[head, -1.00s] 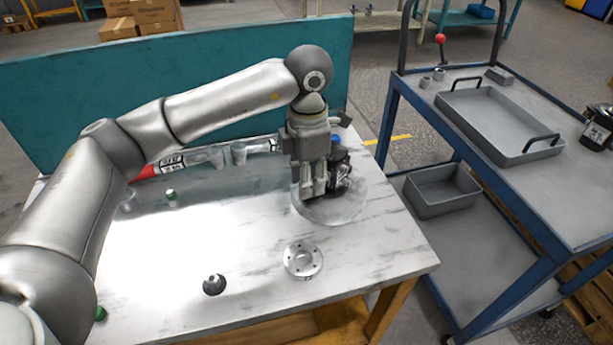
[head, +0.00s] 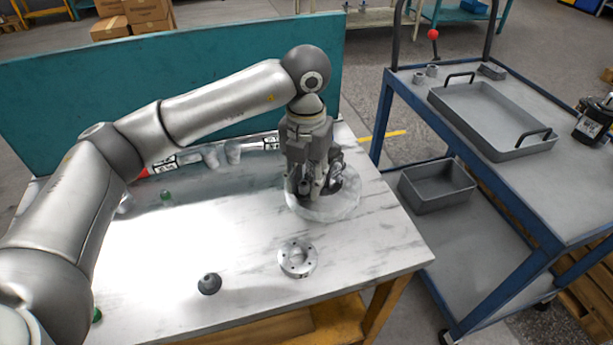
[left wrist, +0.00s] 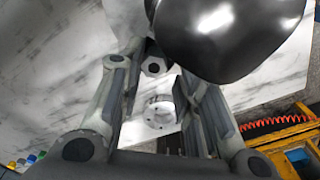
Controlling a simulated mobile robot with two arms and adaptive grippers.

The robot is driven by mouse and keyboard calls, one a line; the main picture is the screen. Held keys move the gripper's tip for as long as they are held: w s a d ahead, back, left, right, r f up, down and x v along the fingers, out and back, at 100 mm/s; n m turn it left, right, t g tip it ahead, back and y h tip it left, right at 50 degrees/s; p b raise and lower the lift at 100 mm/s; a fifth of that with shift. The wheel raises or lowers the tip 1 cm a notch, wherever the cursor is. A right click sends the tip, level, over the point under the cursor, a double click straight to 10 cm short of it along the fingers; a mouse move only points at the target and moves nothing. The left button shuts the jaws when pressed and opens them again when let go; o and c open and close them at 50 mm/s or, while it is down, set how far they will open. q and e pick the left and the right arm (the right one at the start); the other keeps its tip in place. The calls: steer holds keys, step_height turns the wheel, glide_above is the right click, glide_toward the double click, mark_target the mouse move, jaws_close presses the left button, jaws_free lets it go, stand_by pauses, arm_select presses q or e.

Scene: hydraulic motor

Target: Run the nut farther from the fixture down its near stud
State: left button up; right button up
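My left gripper (head: 316,192) points down over a round, pale disc-shaped base (head: 345,208) at the table's right end. A dark rounded part (head: 349,184) stands on this base beside the fingers, and a large glossy black shape fills the top of the left wrist view (left wrist: 235,35). A small hex-shaped nut (left wrist: 154,66) shows between the two fingers in the left wrist view, with narrow gaps beside it, so the fingers look open around it. The studs are hidden, and I cannot tell the second nut. My right gripper is not in view.
A flange ring with holes (head: 298,259) and a small dark cone-shaped part (head: 209,284) lie on the table's front. A blue cart with a grey tray (head: 470,135) stands right, apart from the table.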

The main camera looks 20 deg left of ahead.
arm_select(q)
steer(key=shift+n, duration=0.3)
steer(key=shift+w+a+r, duration=0.15)
steer(key=shift+a, duration=0.15)
stand_by(0.3)
steer(key=shift+c, duration=0.2)
jaws_close()
steer(key=shift+f+m+b, duration=0.2)
steer(key=shift+m+b, duration=0.55)
steer(key=shift+m, duration=0.45)
steer(key=shift+m+b, duration=0.35)
steer(key=shift+m, duration=0.75)
steer(key=shift+a+m, duration=0.1)
steer(key=shift+m, duration=0.4)
